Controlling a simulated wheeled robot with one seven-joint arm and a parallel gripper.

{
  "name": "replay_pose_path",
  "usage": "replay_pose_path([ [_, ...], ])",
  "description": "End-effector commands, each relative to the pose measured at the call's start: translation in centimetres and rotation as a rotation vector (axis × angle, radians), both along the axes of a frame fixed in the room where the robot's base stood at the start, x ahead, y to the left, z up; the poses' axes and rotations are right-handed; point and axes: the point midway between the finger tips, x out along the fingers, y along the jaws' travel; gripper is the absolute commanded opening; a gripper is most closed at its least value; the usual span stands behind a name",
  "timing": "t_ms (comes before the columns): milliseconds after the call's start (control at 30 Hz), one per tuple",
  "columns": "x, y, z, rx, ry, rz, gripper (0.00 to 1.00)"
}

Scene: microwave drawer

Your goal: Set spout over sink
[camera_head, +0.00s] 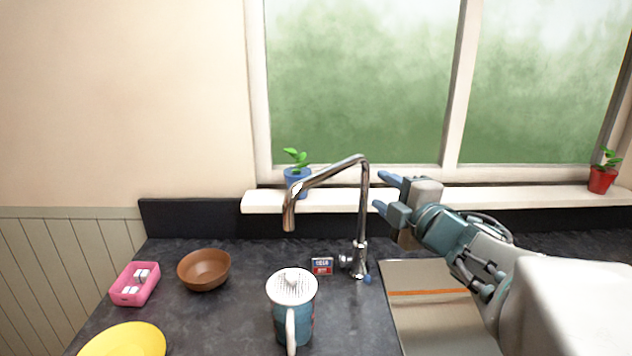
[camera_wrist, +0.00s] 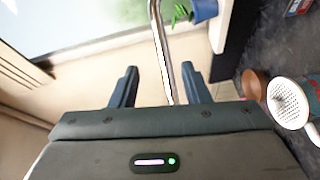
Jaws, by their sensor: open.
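The chrome faucet (camera_head: 364,215) stands at the back of the counter. Its spout (camera_head: 325,174) reaches left, with its end over the dark counter rather than the sink. The steel sink (camera_head: 430,325) lies to the right of the faucet, partly hidden by my arm. My gripper (camera_head: 380,190) is open and empty just right of the upper upright pipe, fingers pointing left. In the wrist view the chrome pipe (camera_wrist: 163,50) runs between the lines of my two fingers (camera_wrist: 160,86); whether it is inside the jaws or just beyond them I cannot tell.
A blue mug-like pitcher (camera_head: 294,320) with a white perforated top stands left of the faucet base, near a small box (camera_head: 322,266). A brown bowl (camera_head: 204,270), pink tray (camera_head: 135,284) and yellow plate (camera_head: 122,341) lie left. Plants (camera_head: 298,175) (camera_head: 602,178) stand on the windowsill.

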Motion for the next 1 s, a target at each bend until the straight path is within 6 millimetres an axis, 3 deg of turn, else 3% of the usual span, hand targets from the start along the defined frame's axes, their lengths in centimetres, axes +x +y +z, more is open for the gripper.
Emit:
replay_pose_path([
  [200, -1.2, 2.1, -0.5, -0.090, -0.079, 0.208, 0.42],
  [367, -1.2, 2.7, -0.4, -0.106, -0.094, 0.251, 0.42],
  [567, 0.9, 4.4, -0.3, -0.102, -0.092, 0.253, 0.42],
  [1000, 7.5, 9.4, -0.3, -0.099, -0.092, 0.251, 0.42],
])
